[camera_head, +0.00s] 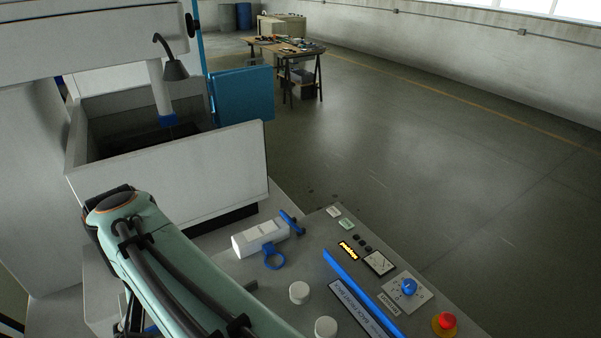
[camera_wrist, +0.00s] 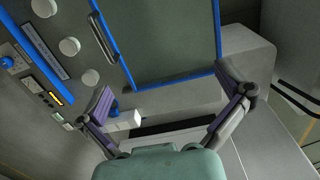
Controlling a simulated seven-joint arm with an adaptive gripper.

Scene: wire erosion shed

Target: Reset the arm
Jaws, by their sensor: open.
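My gripper (camera_wrist: 165,80) is open in the wrist view, its two purple-padded fingers spread wide with nothing between them. Behind the gap are a dark panel with a blue frame (camera_wrist: 172,45) and a grey ledge below it. In the head view my green arm reaches across the lower left, beside the control console; my gripper cannot be made out there. Whether the fingers touch anything is not clear.
The grey console carries white knobs (camera_head: 299,292), a blue rotary knob (camera_head: 409,287), a red button (camera_head: 446,320) and a white block (camera_head: 259,238) with a blue ring (camera_head: 275,260). A machine tank (camera_head: 205,175) stands behind. The floor (camera_head: 440,140) to the right is clear; a workbench (camera_head: 284,46) stands far off.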

